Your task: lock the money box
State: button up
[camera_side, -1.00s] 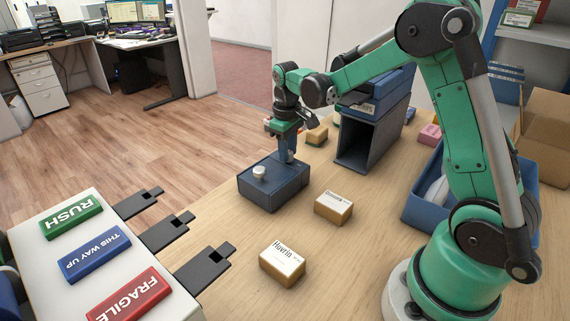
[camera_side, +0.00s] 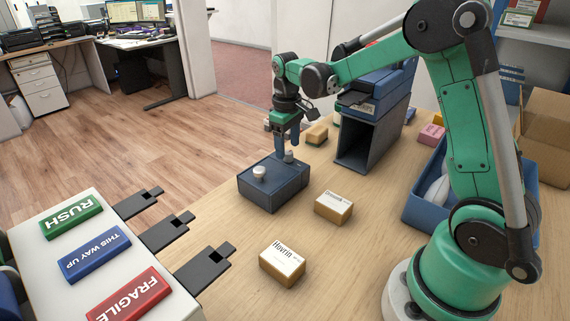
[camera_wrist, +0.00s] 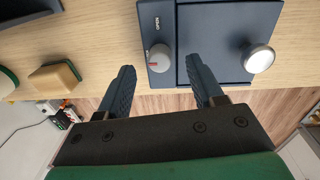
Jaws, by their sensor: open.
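The dark blue money box (camera_side: 268,196) sits on the counter with its lid down; it also shows in the wrist view (camera_wrist: 219,75). A round white knob (camera_side: 259,172) is on its lid, seen in the wrist view too (camera_wrist: 259,58). A small grey dial (camera_side: 289,156) is on the box's right strip; in the wrist view the dial (camera_wrist: 159,57) has a red mark, with the word OPEN printed nearby. I cannot tell exactly where the mark points. My gripper (camera_side: 288,148) is open and empty just above the dial, its fingers spread on either side of it.
Two small labelled cartons (camera_side: 333,208) (camera_side: 282,264) lie on the counter in front. A dark open bin (camera_side: 370,145) stands behind right. A blue tote (camera_side: 425,190) is at the right. RUSH, THIS WAY UP and FRAGILE blocks (camera_side: 95,252) lie on a white stand at left.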

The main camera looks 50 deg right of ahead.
aim_at(288, 152)
jog(key=shift+a+r, duration=0.1)
jog(key=shift+r, duration=1.9)
jog(key=n, duration=0.4)
jog(key=shift+s, duration=0.15)
jog(key=shift+f+n, duration=0.15)
jog(key=shift+n, duration=0.55)
jog(key=shift+f, duration=2.7)
grip_shut()
